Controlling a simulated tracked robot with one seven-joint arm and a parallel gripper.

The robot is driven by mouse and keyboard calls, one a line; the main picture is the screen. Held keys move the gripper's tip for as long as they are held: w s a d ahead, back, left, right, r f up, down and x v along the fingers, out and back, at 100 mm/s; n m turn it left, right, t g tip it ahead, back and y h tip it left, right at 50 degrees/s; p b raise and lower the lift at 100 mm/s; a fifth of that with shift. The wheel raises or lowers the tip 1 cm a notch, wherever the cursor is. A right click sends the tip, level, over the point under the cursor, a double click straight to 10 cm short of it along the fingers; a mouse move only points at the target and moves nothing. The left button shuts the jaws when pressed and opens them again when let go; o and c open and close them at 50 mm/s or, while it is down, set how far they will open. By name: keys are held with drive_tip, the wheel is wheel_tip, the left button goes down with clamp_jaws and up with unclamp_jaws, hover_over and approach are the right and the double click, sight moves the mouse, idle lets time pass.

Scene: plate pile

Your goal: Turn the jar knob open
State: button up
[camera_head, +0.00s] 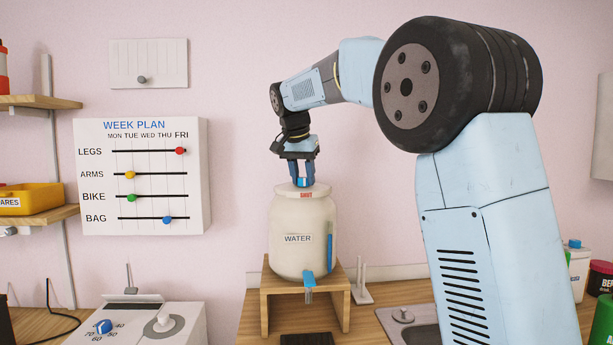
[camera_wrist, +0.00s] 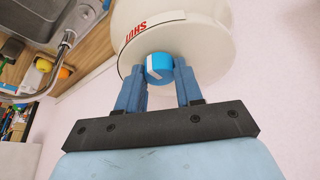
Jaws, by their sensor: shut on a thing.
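The jar (camera_head: 298,255) is cream-coloured with a WATER label and stands upright on a small wooden stand. A blue tap is at its lower front. Its lid (camera_head: 318,191) carries the red word SHUT, which also shows on the lid in the wrist view (camera_wrist: 200,40). The blue knob (camera_wrist: 160,66) sits on the lid and has a white mark on the side towards the word SHUT. My gripper (camera_head: 302,182) comes down from above, with its blue fingers on either side of the knob. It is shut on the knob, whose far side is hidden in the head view.
The wooden stand (camera_head: 264,310) rests on the counter. A sink (camera_head: 425,335) is to its right, and a white box with dials (camera_head: 185,325) is to its left. A WEEK PLAN slider board (camera_head: 90,222) hangs on the wall. My arm covers much of the right side.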

drive_tip(key=shift+d, duration=0.15)
drive_tip(key=n+y, duration=0.1)
drive_tip(key=n, duration=0.4)
drive_tip(key=shift+d+t+y, duration=0.1)
drive_tip(key=shift+t+y, duration=0.2)
drive_tip(key=shift+y, duration=0.1)
drive_tip(key=n+y, duration=0.1)
drive_tip(key=n, duration=0.3)
drive_tip(key=shift+d+n+y, duration=0.1)
drive_tip(key=shift+n+y, duration=0.3)
drive_tip(key=o, duration=1)
drive_tip(key=shift+o, duration=0.2)
drive_tip(key=shift+r, duration=0.15)
drive_tip(key=v, duration=1.3)
drive_tip(key=shift+w+d+r, duration=0.15)
drive_tip(key=shift+w+r, duration=0.05)
drive_tip(key=shift+r, duration=0.1)
